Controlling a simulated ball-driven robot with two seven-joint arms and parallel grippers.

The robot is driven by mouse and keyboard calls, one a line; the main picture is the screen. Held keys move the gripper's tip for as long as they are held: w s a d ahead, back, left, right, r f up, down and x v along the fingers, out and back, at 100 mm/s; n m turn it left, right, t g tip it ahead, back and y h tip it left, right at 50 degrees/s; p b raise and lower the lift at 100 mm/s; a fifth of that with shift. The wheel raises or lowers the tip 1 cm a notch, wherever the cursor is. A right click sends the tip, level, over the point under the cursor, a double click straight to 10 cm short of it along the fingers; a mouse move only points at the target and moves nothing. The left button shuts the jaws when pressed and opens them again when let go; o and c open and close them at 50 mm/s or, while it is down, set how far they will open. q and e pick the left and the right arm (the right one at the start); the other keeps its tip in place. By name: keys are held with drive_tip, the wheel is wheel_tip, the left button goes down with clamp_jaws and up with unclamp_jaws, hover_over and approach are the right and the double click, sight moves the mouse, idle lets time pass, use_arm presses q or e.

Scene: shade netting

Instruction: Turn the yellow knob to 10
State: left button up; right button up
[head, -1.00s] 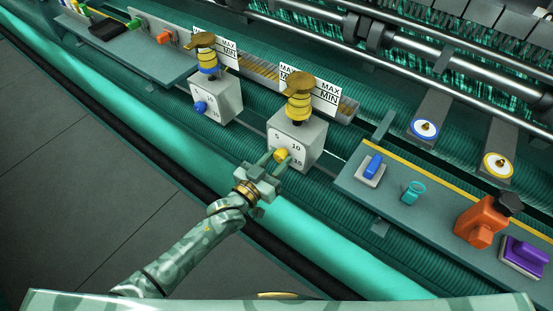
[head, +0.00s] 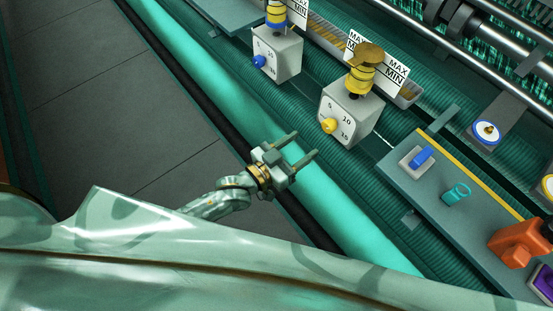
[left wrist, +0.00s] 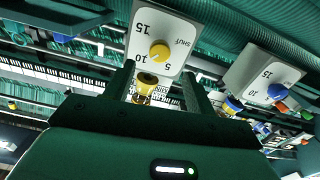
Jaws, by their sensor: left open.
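The yellow knob (head: 329,125) is on the front of a white dial box (head: 352,108) marked 5, 10 and 15. In the left wrist view the yellow knob (left wrist: 160,52) shows upside down on the dial face, and a thin pale mark on it seems to point toward the 10. My left gripper (head: 306,143) is open and empty, its two fingers apart, lower left of the knob and clear of it. In the left wrist view the dial face shows beyond the fingers (left wrist: 157,74). My right gripper is not in view.
A second white box with a blue knob (head: 259,61) stands to the upper left. A teal roll (head: 345,220) runs below the boxes.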

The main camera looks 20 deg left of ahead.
use_arm(q)
drive_tip(key=v, duration=0.8)
